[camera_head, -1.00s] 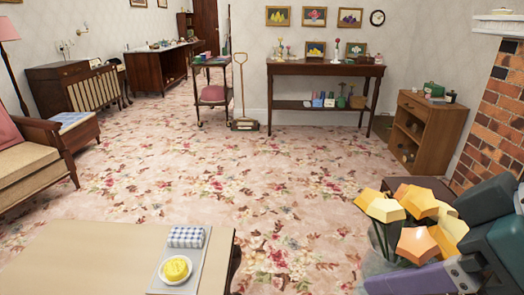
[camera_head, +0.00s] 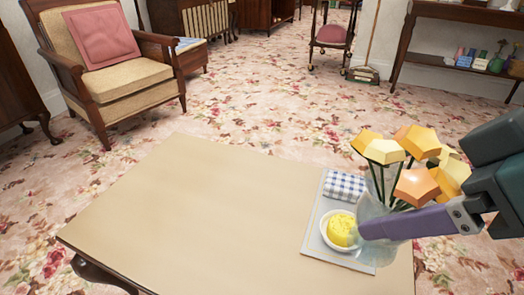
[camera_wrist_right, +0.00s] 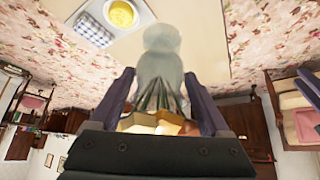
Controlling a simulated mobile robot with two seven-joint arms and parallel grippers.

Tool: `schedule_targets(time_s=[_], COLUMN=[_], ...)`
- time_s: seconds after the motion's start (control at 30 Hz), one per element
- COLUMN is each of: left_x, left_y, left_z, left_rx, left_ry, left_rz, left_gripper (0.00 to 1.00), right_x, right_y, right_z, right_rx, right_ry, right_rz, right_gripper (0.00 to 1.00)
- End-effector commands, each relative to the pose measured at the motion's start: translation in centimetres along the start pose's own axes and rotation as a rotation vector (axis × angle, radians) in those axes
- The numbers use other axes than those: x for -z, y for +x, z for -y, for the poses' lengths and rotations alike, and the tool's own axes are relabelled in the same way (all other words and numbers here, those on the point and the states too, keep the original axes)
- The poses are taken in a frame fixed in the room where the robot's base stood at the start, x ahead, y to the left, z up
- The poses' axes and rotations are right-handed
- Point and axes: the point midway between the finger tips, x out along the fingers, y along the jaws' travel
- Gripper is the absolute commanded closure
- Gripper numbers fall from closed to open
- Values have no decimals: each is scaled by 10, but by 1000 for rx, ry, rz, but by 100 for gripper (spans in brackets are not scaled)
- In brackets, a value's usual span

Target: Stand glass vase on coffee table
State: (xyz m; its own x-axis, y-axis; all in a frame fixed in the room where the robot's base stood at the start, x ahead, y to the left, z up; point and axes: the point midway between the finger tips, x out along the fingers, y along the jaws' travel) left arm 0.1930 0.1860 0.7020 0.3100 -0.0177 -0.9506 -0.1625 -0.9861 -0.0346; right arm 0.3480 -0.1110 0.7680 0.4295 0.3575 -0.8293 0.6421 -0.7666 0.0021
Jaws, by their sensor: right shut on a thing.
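The glass vase (camera_head: 372,213) is pale and translucent and holds several yellow and orange flowers. My right gripper (camera_head: 366,230) is shut on it; its purple finger crosses the front of the vase. The right wrist view shows the vase (camera_wrist_right: 162,68) between the two fingers (camera_wrist_right: 163,88). The coffee table (camera_head: 190,215) is tan-topped and fills the lower middle of the head view. The vase appears over its right end, beside the tray; whether its base touches anything I cannot tell. My left gripper is not in view.
On the table's right part lies a grey tray (camera_head: 312,237) with a folded checked cloth (camera_head: 344,185) and a yellow item in a white dish (camera_head: 340,229). The left and middle of the tabletop are bare. An armchair (camera_head: 118,95) stands beyond, at the back left.

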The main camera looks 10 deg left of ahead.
Motion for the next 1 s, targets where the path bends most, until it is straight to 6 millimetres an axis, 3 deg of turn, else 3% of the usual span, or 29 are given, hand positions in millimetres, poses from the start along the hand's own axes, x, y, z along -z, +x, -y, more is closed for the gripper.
schedule_targets(time_s=[0.23, 0.7, 1.0], left_x=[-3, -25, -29], left_y=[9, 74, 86], left_z=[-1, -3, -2], left_rx=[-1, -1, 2], left_ry=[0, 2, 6], left_rz=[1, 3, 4], left_gripper=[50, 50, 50], right_x=[-7, -79, -92], right_y=[11, 118, 138], right_z=[0, 1, 1], right_rx=[0, 0, 0], right_ry=[1, 0, -1], right_rz=[-2, -1, -3], right_gripper=[100, 100, 100])
